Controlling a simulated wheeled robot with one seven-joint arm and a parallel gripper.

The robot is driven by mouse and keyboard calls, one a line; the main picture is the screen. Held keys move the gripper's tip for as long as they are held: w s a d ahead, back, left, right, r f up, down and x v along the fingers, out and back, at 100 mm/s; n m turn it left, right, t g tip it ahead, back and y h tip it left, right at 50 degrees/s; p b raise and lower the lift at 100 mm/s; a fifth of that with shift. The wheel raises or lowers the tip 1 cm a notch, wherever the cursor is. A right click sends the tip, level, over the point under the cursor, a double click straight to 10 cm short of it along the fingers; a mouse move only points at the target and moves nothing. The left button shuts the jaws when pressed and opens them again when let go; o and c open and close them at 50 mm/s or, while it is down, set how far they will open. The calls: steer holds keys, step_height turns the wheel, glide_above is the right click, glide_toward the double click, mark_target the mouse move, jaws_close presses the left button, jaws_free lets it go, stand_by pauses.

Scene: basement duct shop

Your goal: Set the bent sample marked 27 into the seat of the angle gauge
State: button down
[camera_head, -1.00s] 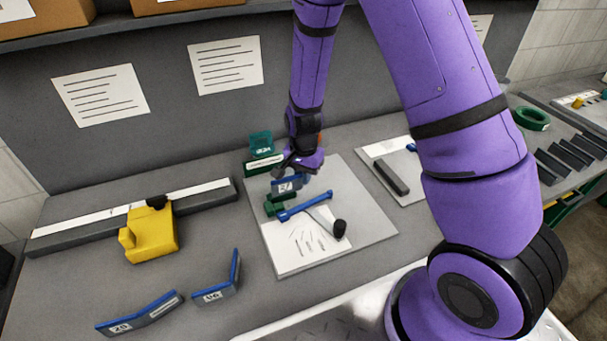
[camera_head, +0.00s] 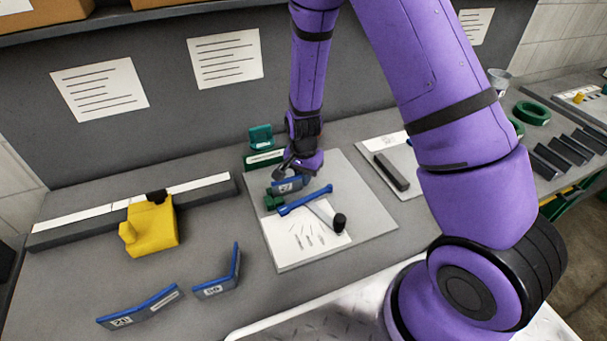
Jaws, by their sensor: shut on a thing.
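My gripper (camera_head: 299,172) is shut on the bent sample marked 27 (camera_head: 288,186), a grey-blue piece with a white label. It is held low over the light plate, just above the angle gauge. The gauge shows a green block (camera_head: 273,201) and a blue arm (camera_head: 306,200) lying on the plate. The sample's lower edge is close to the green block; I cannot tell whether they touch. The seat itself is hidden behind the sample and the gripper.
Two other bent samples, one marked 20 (camera_head: 140,308) and one marked 06 (camera_head: 218,279), stand at the front left. A yellow block (camera_head: 152,228) sits by a long dark rail (camera_head: 75,232). A green holder (camera_head: 262,143) stands behind the plate (camera_head: 367,222). Bench between samples and plate is clear.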

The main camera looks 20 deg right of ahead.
steer(key=shift+f, duration=0.1)
steer(key=c, duration=1.1)
jaws_free()
step_height(320, 180, up, 11)
steer(key=shift+f, duration=0.15)
